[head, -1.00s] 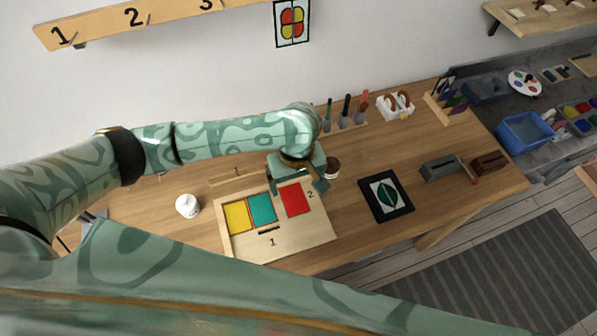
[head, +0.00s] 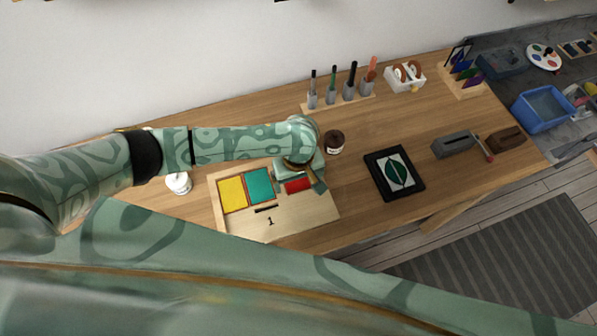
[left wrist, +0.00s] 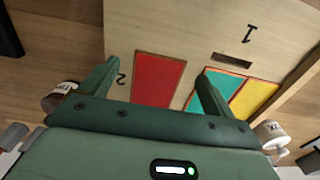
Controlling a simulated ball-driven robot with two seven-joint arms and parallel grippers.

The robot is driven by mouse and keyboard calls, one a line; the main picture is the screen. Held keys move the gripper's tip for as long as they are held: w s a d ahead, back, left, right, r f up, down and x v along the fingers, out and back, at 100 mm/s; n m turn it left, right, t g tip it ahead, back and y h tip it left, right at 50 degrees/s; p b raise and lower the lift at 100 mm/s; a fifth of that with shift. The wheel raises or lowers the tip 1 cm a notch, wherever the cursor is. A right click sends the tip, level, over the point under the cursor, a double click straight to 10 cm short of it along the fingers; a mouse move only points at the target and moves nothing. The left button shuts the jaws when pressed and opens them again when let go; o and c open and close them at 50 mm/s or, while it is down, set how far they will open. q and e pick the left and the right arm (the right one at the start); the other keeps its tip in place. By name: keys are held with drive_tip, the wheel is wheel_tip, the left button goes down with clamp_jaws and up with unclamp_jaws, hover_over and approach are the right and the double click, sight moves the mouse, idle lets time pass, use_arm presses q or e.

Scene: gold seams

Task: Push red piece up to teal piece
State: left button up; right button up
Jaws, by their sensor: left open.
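The red piece (head: 298,185) lies on a pale wooden board (head: 290,220), partly covered by my left gripper (head: 300,181) in the head view. The teal piece (head: 260,186) lies left of it, beside the yellow piece (head: 232,195). In the left wrist view, the open left gripper (left wrist: 158,68) has its fingers spread, with the red piece (left wrist: 157,80) showing between them. The right-hand finger there covers part of the teal piece (left wrist: 223,83). A strip of bare board separates red from teal. Whether the fingers touch the board is unclear. My right gripper is out of view.
A white jar (head: 179,183) stands left of the board and a dark-topped jar (head: 334,142) behind it to the right. A black-framed leaf picture (head: 394,173) lies to the right. Tools stand in a rack (head: 340,102) at the back.

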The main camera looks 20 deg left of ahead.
sight(288, 190)
use_arm(q)
drive_tip(key=shift+f, duration=0.8)
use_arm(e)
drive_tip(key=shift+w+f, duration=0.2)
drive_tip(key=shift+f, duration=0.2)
use_arm(q)
drive_tip(key=c, duration=1.1)
drive_tip(key=shift+a, duration=0.1)
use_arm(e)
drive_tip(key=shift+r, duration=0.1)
use_arm(q)
drive_tip(key=shift+s+a+r+p, duration=0.15)
drive_tip(key=shift+s+a+p, duration=0.25)
drive_tip(key=shift+a, duration=0.2)
drive_tip(key=shift+s+a, duration=0.4)
drive_tip(key=shift+a, duration=0.05)
drive_tip(key=shift+f, duration=0.2)
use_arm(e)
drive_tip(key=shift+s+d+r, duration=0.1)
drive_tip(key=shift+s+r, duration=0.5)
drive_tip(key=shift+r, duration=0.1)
